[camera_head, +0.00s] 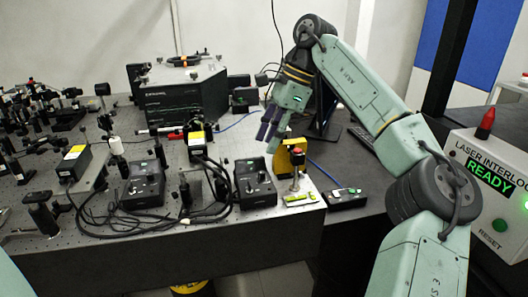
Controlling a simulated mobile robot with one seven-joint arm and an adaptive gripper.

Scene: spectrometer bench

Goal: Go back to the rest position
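My gripper (270,128) hangs over the right part of the optical bench (235,215), its dark fingers pointing down. It is in the air, above and a little left of the yellow bracket (283,158) on the small white plate. I see nothing held in it, but the fingers are small and seen at an angle, so their opening is unclear. My arm reaches in from the lower right, bends at the top and comes down to the gripper.
Black control boxes (255,183) with cables stand below and left of the gripper. A large dark instrument (184,95) stands behind. Optics mounts crowd the bench's left. A laser interlock box (488,190) reads READY at right. A dark monitor and keyboard are behind my arm.

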